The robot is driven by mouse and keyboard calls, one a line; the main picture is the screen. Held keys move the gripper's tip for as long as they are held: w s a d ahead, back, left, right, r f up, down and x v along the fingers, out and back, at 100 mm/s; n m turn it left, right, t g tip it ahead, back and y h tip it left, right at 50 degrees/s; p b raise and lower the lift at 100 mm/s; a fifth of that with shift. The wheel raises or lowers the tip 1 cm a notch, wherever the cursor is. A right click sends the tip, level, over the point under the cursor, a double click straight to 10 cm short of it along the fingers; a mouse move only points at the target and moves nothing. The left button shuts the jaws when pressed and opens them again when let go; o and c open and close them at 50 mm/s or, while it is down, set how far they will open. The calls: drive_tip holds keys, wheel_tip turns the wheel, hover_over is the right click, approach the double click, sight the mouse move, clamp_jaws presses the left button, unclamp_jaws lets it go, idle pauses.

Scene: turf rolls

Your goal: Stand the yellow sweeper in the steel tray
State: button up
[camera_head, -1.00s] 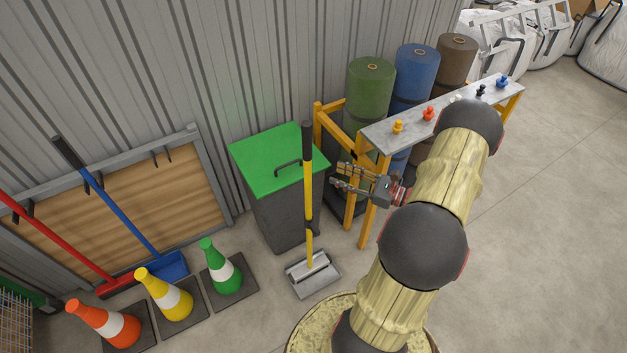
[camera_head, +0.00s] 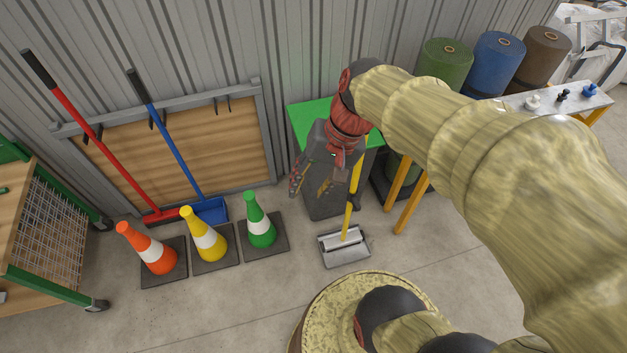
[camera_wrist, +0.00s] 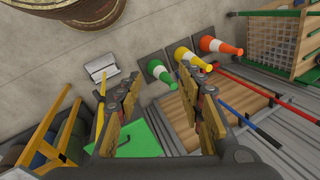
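The yellow sweeper (camera_head: 354,190) stands nearly upright, its foot in the steel tray (camera_head: 345,258) on the floor. My gripper and arm hide its upper part in the head view. In the wrist view, the tray (camera_wrist: 99,66) is at upper left, with a short piece of the yellow handle (camera_wrist: 102,87) beside my left finger. My gripper (camera_head: 310,188) is left of the handle, in front of the grey bin, pointing downward. It is open and empty, its fingers apart in the wrist view (camera_wrist: 160,88).
A green-lidded grey bin (camera_head: 300,122) is behind the gripper. Green (camera_head: 262,232), yellow (camera_head: 208,243) and orange (camera_head: 155,256) cones stand left. Red (camera_head: 80,115) and blue (camera_head: 170,140) sweepers lean on a wooden rack. A yellow-legged bench (camera_head: 410,205) is right.

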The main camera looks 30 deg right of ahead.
drive_tip(key=s+a+r+n+t+h, duration=0.1)
drive_tip(key=s+r+n+t+h, duration=0.2)
drive_tip(key=r+n, duration=0.3)
drive_tip(key=shift+s+t, duration=0.25)
drive_tip(key=shift+t, duration=0.05)
